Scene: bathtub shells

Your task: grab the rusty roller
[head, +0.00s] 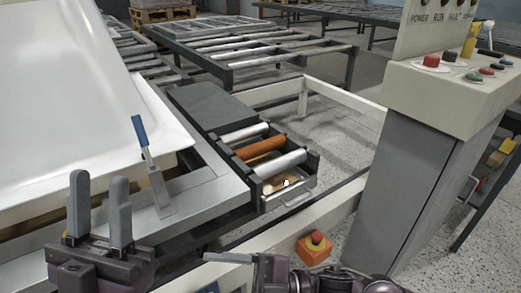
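My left gripper (99,190) is at the lower left. Its two grey fingers point up, apart with nothing between them, well left of and nearer than the drawer. My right gripper (215,257) is low at the bottom middle, seen from the side, nearer than the drawer and not touching the roller. Its finger gap is hidden.
The drawer's metal handle (290,198) faces me. A white tub shell (60,110) and a blue-handled clamp (147,165) are at the left. A grey control console (415,150) stands at the right.

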